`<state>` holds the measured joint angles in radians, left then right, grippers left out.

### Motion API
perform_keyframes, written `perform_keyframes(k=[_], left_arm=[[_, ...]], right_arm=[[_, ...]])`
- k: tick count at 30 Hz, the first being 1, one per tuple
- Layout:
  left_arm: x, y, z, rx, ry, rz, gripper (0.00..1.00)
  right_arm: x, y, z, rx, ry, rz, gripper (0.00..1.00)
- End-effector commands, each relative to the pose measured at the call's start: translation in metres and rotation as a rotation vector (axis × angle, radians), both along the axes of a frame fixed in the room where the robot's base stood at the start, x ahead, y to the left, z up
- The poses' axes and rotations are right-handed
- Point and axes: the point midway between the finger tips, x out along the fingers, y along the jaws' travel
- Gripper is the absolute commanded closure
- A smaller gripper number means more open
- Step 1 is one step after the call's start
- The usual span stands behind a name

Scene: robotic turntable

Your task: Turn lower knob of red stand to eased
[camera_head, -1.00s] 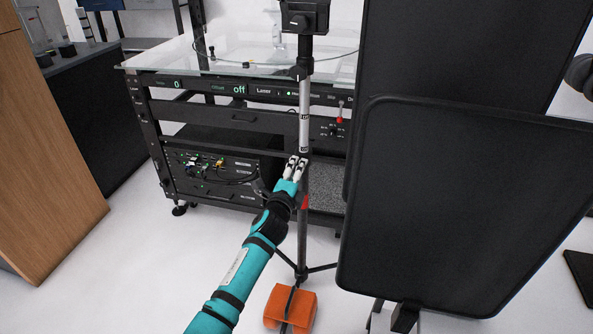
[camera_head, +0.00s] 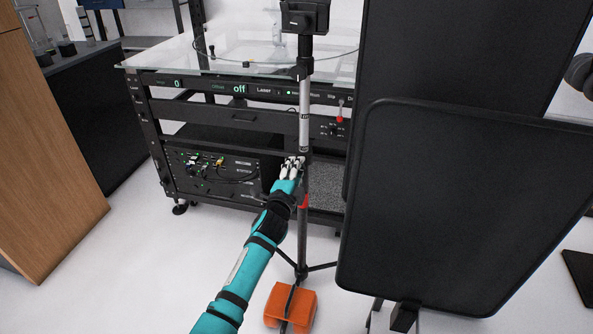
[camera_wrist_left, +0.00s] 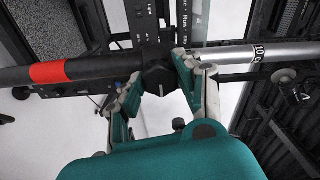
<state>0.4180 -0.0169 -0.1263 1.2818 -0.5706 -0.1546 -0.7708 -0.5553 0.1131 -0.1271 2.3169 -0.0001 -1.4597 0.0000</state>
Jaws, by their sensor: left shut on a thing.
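The red stand is a tripod with a slim pole (camera_head: 304,128) and a red band (camera_head: 304,201) low on it. The band also shows in the left wrist view (camera_wrist_left: 50,72). The lower knob (camera_wrist_left: 158,78) is a black knob with a white line, at the collar where the black tube meets the silver tube. My left gripper (camera_head: 292,163) is at this collar; in the left wrist view its fingers (camera_wrist_left: 158,84) sit on both sides of the knob, shut on it. In the head view the fingers hide the knob. My right gripper is not in view.
An orange weight (camera_head: 290,306) lies at the tripod's foot. A large black panel (camera_head: 460,215) stands close on the right. Behind the pole is a black rack (camera_head: 215,108) with a glass top (camera_head: 240,55). The floor to the left is clear.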

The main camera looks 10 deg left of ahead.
Motion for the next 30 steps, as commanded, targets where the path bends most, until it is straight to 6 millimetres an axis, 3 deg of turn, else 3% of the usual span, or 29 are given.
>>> perform_keyframes(k=[4, 5, 10, 20, 26, 30], left_arm=[[0.0, 0.001, -0.001, 0.001, 0.002, 0.002, 0.97], [0.0, 0.001, -0.001, 0.001, 0.002, 0.002, 0.62], [0.0, 0.0, -0.001, 0.002, 0.002, 0.001, 0.41], [-0.003, 0.001, -0.001, 0.003, 0.001, 0.001, 0.41], [-0.029, 0.002, -0.002, 0.004, 0.002, 0.0, 0.41], [-0.058, 0.003, -0.002, 0.003, 0.002, -0.001, 0.41]], right_arm=[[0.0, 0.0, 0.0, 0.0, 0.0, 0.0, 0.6], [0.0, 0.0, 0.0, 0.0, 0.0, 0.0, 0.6], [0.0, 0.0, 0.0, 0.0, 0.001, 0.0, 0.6], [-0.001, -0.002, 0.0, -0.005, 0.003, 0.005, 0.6], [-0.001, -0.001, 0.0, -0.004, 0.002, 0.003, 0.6], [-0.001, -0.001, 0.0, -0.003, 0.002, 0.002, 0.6]])
